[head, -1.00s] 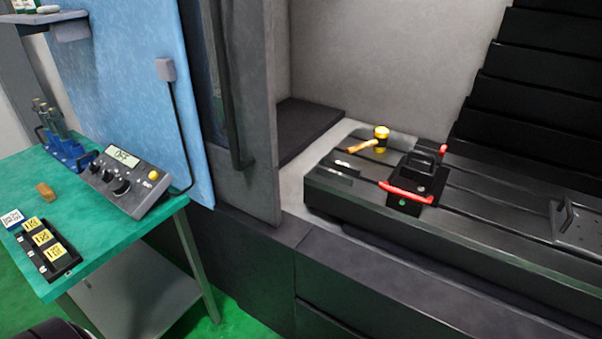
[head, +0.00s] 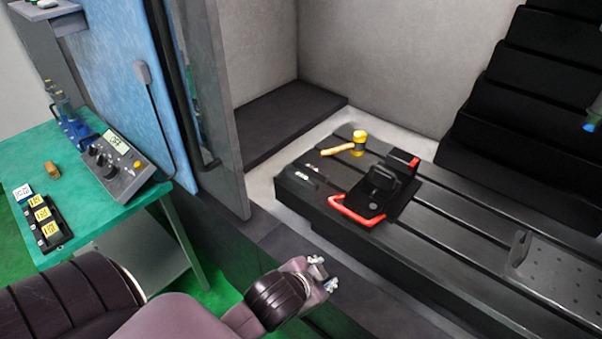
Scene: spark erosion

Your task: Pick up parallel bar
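I cannot clearly make out a parallel bar. Small dark pieces with pale marks (head: 303,174) lie at the left end of the slotted machine table (head: 460,217), too small to identify. A black block with a handle and a red curved bar (head: 376,196) stands on the same table. My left gripper (head: 324,273) is in front of the machine, left of and nearer than the table. Its two silvery tips are apart with nothing seen between them. My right gripper is not in view.
A yellow-headed mallet (head: 359,139) lies behind the block. A perforated plate (head: 565,268) is at the right. The green bench (head: 100,212) holds a control box (head: 118,168), a brown block (head: 52,170) and a black tray (head: 56,240). The open door (head: 225,110) stands left of the table.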

